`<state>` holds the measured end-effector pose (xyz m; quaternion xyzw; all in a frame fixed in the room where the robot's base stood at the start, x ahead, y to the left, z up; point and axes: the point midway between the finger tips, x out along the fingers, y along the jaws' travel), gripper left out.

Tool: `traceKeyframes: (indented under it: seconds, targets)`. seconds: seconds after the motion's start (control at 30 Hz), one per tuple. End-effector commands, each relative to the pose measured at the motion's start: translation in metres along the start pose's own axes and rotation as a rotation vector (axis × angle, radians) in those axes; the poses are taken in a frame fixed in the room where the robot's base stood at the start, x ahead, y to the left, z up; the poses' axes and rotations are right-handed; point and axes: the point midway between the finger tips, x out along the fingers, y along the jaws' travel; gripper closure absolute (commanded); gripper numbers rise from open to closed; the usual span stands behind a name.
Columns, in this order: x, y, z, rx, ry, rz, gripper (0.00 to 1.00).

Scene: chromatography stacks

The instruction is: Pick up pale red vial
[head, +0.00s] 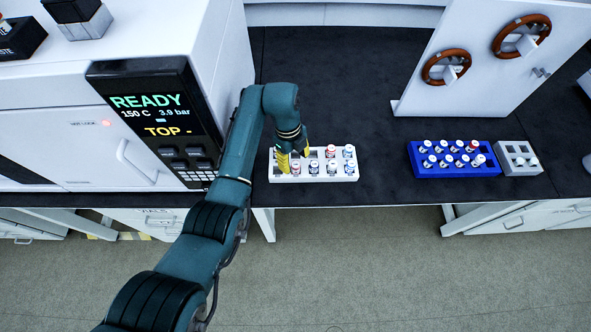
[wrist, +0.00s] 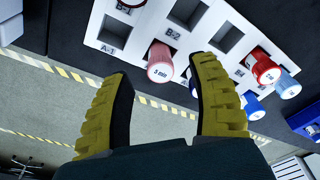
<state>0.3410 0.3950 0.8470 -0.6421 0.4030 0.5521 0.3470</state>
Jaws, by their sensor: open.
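The pale red vial (wrist: 160,65) stands in a slot of the white rack (wrist: 100,62), its pale cap marked "5 min" toward the wrist camera. In the head view the pale red vial (head: 296,169) is in the front row near the rack's left end. My gripper (wrist: 162,74) is open and empty, with its two yellow fingers on either side of the vial in the picture. I see no contact, and how far the fingertips are from it I cannot tell. In the head view my gripper (head: 295,156) hangs over the left part of the rack (head: 313,177).
Other red and blue vials (wrist: 265,68) fill slots to the right; slot A-1 (wrist: 115,36) is empty. A blue rack (head: 452,169) of vials and a small grey rack (head: 519,170) stand right. A machine reading READY (head: 147,101) stands left. The dark bench (head: 345,85) behind is clear.

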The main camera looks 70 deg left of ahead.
Motion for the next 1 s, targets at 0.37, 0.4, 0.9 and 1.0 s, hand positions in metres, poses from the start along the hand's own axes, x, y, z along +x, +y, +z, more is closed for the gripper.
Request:
traceKeyframes:
  seconds: [0.37, 0.4, 0.9, 1.0]
  targets:
    - [0.029, 0.000, 0.000, -0.001, -0.001, 0.000, 0.40]
    - [0.029, 0.000, 0.000, -0.001, -0.001, 0.000, 0.45]
    - [0.029, 0.000, -0.001, -0.001, 0.000, 0.000, 1.00]
    - [0.029, 0.000, -0.001, -0.001, 0.000, 0.001, 1.00]
